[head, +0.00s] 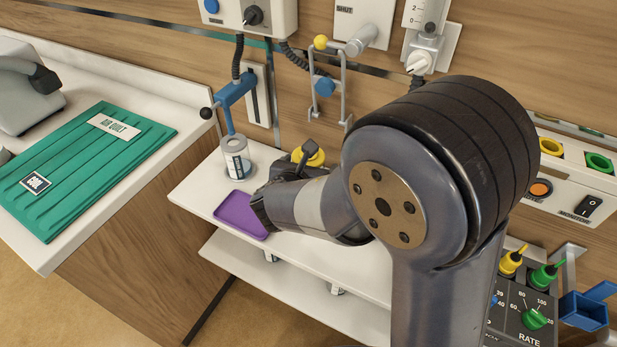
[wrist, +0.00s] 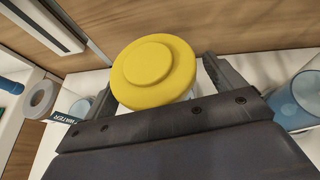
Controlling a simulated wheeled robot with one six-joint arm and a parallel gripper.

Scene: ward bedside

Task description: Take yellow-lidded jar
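The yellow-lidded jar (head: 316,158) stands on the white shelf, mostly hidden behind my gripper (head: 285,170) in the head view. In the wrist view its round yellow lid (wrist: 155,72) fills the middle, just ahead of the palm. My gripper (wrist: 165,90) is open, with one finger on each side of the jar. A small gap shows between the lid and the right finger. The jar's body is almost wholly hidden beneath the lid.
A purple tray (head: 240,215) and a clear labelled cup (head: 236,165) are on the shelf (head: 195,190) close to my gripper. In the wrist view a bluish clear vessel (wrist: 300,100) is at the right. A wooden wall with fittings stands behind. A green quilt (head: 85,170) lies on the left counter.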

